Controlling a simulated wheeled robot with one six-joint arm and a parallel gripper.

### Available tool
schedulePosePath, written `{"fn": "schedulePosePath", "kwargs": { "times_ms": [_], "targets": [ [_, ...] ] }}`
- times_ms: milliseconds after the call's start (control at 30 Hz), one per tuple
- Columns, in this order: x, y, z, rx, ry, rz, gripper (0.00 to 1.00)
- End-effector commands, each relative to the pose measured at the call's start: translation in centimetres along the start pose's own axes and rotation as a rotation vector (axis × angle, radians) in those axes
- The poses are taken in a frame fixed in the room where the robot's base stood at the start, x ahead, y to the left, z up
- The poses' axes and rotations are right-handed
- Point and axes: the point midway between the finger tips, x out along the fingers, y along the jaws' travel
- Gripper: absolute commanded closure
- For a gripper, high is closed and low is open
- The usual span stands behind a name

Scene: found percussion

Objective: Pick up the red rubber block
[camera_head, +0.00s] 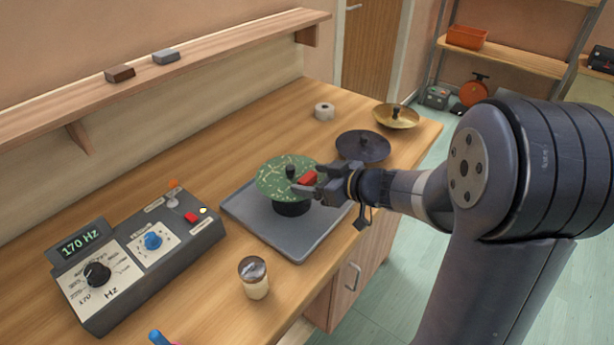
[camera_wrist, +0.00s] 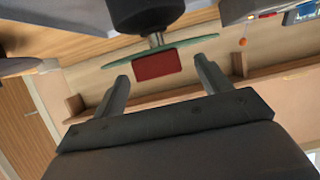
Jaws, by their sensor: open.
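The red rubber block (camera_head: 308,178) is on the right part of a speckled green disc (camera_head: 272,180), beside its dark centre knob (camera_head: 290,171). My gripper (camera_head: 309,184) is open at the block, reaching in from the right. In the wrist view, which looks upside down, the red block (camera_wrist: 157,65) shows between the two fingers of my gripper (camera_wrist: 162,70), with a gap on each side. The disc shows edge-on there as a green strip (camera_wrist: 190,43). I cannot tell how deep the block sits between the fingers.
The disc stands on a black base (camera_head: 291,209) on a grey tray (camera_head: 298,247). A jar (camera_head: 253,278) and control box (camera_head: 140,270) stand nearer left. A dark cymbal (camera_head: 362,146), brass cymbal (camera_head: 396,115) and white roll (camera_head: 324,111) lie behind. A shelf (camera_head: 220,50) runs along the wall.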

Motion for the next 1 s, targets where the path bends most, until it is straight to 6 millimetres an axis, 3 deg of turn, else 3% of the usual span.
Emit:
{"fn": "schedulePosePath", "kwargs": {
  "times_ms": [200,467,1000],
  "targets": [
    [2.0,0.0,-0.1,0.000,0.000,-0.001,0.27],
    [2.2,0.0,0.0,0.000,0.000,0.000,0.27],
    [2.2,0.0,0.0,0.000,0.000,0.000,0.71]
  ]
}}
